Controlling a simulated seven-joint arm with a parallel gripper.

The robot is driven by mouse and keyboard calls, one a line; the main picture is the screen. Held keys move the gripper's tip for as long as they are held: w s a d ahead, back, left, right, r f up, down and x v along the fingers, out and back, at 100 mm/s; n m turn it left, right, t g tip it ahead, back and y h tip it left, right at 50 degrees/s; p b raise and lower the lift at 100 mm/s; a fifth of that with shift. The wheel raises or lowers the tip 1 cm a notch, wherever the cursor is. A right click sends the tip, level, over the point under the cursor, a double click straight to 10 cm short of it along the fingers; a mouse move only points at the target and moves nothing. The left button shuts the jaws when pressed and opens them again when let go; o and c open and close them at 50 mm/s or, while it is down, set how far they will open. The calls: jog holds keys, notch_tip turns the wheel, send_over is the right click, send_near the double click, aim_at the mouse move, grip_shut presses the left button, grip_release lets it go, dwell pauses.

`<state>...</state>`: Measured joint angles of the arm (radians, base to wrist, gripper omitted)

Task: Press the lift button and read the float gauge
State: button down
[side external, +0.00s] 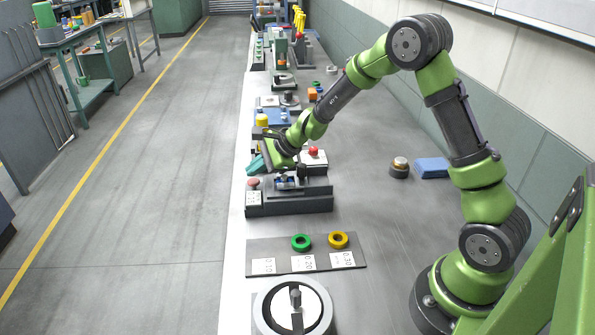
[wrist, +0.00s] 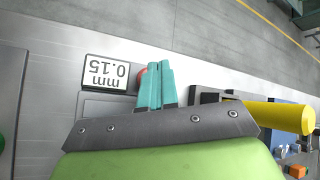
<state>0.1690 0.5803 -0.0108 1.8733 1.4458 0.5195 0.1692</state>
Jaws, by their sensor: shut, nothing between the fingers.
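A dark grey device (side external: 305,203) stands on the bench, with a red button (side external: 253,183) at its left end. A small white panel (side external: 254,198) sits below the button. In the wrist view, a white plate (wrist: 105,72) reads "0.15 mm", upside down. The red button (wrist: 142,74) shows there only in part, behind my fingers. My gripper (side external: 257,165) has teal fingers, shut and empty, just above and behind the button. The fingers (wrist: 155,86) also show closed together in the wrist view. Contact with the button cannot be told. Which part is the float gauge is unclear.
A dark plate (side external: 280,248) in front holds a green ring (side external: 301,242), a yellow ring (side external: 338,240) and labelled cards. A round device (side external: 294,310) is nearer. A red-topped block (side external: 313,160) stands close behind the device. Open bench (side external: 375,215) lies right.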

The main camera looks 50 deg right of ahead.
aim_at(257, 182)
jog(key=shift+f, duration=0.1)
dwell(0.7)
jog(key=shift+f, duration=0.35)
jog(key=shift+f, duration=0.9)
dwell(1.0)
jog(key=shift+r, duration=1.25)
jog(key=shift+r, duration=0.1)
jog(key=shift+r, duration=2.45)
